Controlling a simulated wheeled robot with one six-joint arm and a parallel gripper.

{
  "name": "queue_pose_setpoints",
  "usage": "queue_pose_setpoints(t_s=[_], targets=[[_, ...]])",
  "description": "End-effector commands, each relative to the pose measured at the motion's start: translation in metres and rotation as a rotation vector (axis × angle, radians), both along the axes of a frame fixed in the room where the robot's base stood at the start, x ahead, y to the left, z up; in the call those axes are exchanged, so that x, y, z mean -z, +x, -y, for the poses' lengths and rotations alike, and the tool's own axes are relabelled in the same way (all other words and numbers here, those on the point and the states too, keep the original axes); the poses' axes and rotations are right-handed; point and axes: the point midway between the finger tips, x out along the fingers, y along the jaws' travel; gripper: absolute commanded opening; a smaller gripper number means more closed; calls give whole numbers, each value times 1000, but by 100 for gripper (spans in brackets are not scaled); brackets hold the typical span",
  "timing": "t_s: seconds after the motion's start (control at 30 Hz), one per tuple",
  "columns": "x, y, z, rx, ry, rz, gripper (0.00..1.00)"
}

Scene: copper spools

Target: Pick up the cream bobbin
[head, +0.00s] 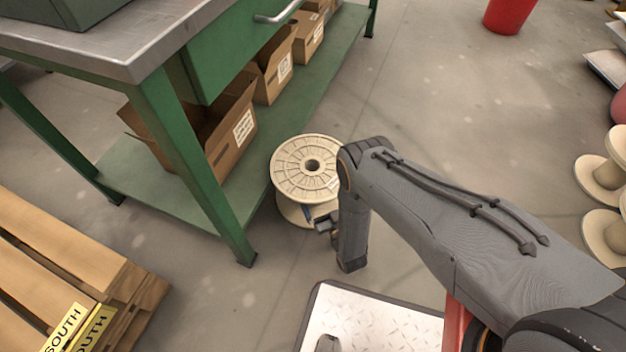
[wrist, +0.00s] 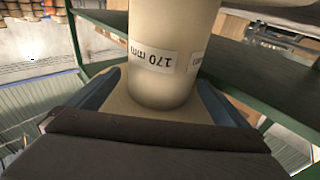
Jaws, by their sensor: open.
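The cream bobbin (head: 306,166) stands upright on the floor beside the green workbench in the head view, its round top flange with a dark centre hole facing up. In the wrist view its core (wrist: 165,75) carries a "170 mm" label and fills the upper middle. My gripper (wrist: 158,100) is open, with one blue finger on each side of the core, low in the wrist view. In the head view my gripper (head: 322,219) is at the bobbin's right side, below the top flange, partly hidden by my arm. I cannot tell whether either finger touches the core.
The green workbench (head: 190,140) with cardboard boxes (head: 225,125) on its lower shelf stands close to the bobbin's left. A wooden pallet (head: 75,270) lies at lower left. Other cream spools (head: 603,235) are at the right edge. Open floor (head: 470,110) lies beyond my arm.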

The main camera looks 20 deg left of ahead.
Motion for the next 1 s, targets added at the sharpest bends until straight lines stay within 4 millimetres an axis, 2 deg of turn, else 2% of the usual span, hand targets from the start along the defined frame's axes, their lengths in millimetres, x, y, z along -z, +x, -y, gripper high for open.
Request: queue_pose_setpoints(t_s=[0.5, 0.73, 0.77, 1.0], targets=[[-10, 40, -40, -4, 0, 0, 100], [-11, 41, -42, -4, 0, -1, 100], [-11, 41, -42, -4, 0, -1, 97], [-11, 41, -42, -5, 0, 0, 56]])
